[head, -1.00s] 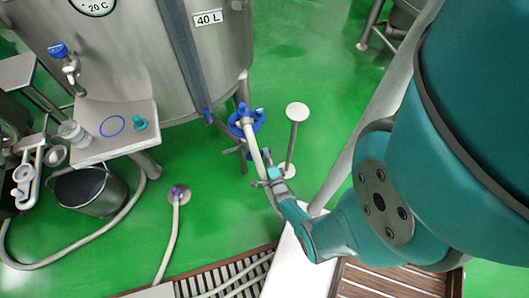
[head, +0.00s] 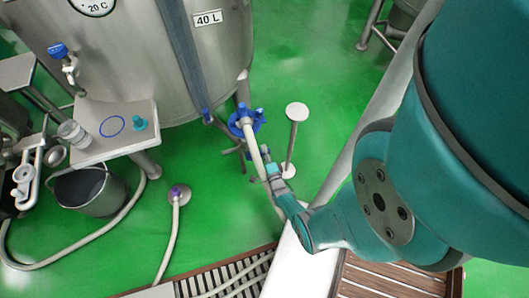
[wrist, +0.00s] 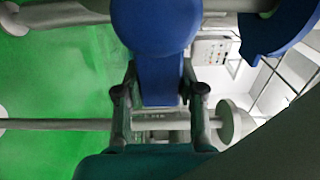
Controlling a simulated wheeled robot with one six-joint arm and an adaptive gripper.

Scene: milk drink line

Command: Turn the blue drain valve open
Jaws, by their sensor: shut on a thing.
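The blue drain valve (head: 246,122) sits low at the front of the steel tank, with a pale hose running down from it. In the wrist view a blue handle (wrist: 160,78) hangs from a rounded blue hub and lies between my fingers. My gripper (head: 264,158) is below and right of the valve in the head view. In the wrist view my gripper (wrist: 160,92) is shut on the blue handle, one finger on each side. The grip point is too small to make out in the head view.
The tank (head: 150,60) stands behind the valve. A post with a round white top (head: 297,112) stands close to the right of my gripper. A small steel table (head: 90,150), a bucket (head: 85,190) and hoses are at left. Green floor is open at upper right.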

